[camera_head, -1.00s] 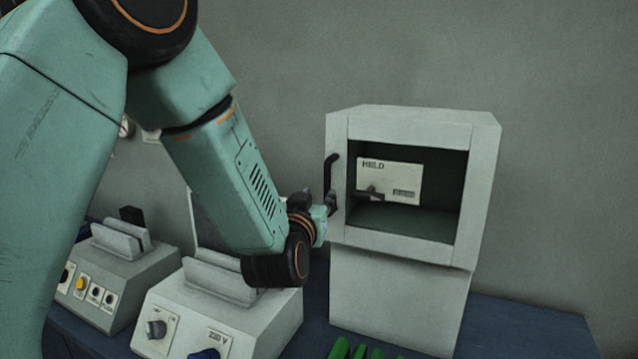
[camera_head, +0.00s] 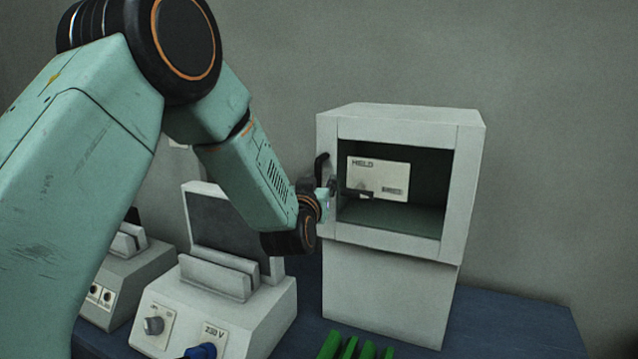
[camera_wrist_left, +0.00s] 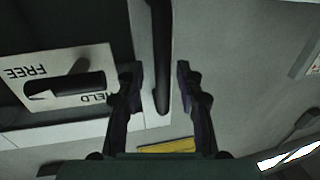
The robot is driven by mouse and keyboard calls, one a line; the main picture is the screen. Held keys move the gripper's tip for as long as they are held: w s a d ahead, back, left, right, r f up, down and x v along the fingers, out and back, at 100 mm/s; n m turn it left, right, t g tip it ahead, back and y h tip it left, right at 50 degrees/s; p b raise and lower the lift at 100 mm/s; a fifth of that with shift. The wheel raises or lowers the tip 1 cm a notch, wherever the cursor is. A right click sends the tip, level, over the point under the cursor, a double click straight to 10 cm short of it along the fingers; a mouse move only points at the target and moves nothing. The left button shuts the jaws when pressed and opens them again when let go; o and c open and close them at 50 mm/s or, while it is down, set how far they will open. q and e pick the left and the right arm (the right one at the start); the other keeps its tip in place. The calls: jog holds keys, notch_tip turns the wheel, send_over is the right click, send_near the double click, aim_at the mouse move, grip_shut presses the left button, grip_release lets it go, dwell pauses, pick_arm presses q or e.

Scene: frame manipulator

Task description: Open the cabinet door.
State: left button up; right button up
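The white cabinet (camera_head: 390,290) stands upright on the table, its front framing a dark recess. Its black bar handle (camera_head: 321,168) is on the left side of the front frame, which looks closed. Inside, a white plate (camera_head: 378,178) bears lettering and a dark lever. My left gripper (camera_head: 332,188) is at the handle's lower part. In the left wrist view, the handle (camera_wrist_left: 161,60) runs between the two open fingers of my left gripper (camera_wrist_left: 159,73), with gaps visible on both sides. My right gripper is not in view.
A white device with a knob and a 230 V label (camera_head: 215,310) stands left of the cabinet, below my left arm. Another device (camera_head: 130,275) is further left. Green upright pieces (camera_head: 352,347) are at the front edge. The blue table (camera_head: 520,325) is clear at right.

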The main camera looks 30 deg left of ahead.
pick_arm(q)
jog(key=shift+w+a+f, duration=0.25)
jog(key=shift+a+f, duration=0.05)
jog(key=c, duration=0.4)
jog(key=shift+d, duration=0.1)
jog(key=shift+c, duration=1.3)
jog(key=shift+s+r, duration=0.1)
jog(key=shift+r, duration=0.1)
grip_shut()
